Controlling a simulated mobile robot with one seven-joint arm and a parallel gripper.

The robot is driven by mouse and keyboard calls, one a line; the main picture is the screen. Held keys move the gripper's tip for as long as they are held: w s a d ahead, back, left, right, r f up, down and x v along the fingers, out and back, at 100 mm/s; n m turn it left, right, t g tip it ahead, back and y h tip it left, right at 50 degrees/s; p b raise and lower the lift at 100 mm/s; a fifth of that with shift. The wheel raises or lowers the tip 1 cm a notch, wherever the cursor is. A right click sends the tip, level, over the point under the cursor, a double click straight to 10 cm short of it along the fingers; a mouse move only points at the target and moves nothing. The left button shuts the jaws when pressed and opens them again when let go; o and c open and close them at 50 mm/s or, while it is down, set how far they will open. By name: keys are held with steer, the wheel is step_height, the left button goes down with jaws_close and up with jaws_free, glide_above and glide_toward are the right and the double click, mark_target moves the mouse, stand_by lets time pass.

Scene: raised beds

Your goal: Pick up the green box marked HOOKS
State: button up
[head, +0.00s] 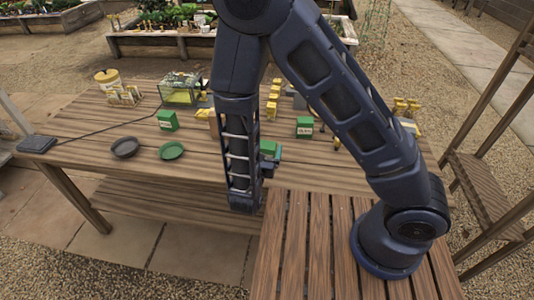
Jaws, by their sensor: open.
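Three green boxes stand on the wooden table. One green box (168,120) is left of my arm. Another green box (305,126) is to its right, with a pale label on its front. A third green box (268,147) is partly hidden behind my forearm. The labels are too small to read, so I cannot tell which says HOOKS. My gripper (268,168) is mostly hidden by my forearm; a dark part of it shows just below the third box. I see nothing held, and cannot tell whether it touches that box.
A dark dish (125,147) and a green dish (171,151) lie at the table's front left. A clear case (180,89), a tub (107,78) and several yellow items (273,95) stand further back. A wooden rack (485,190) stands at right.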

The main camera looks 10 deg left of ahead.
glide_toward(267, 152)
steer(key=w, duration=0.3)
steer(key=shift+w+d, duration=0.25)
steer(key=shift+w, duration=0.2)
steer(key=w, duration=0.5)
steer(key=shift+w+d, duration=0.15)
steer(key=shift+d, duration=0.05)
steer(key=shift+w+a+r, duration=0.15)
steer(key=shift+w, duration=2.45)
steer(key=c, duration=1.1)
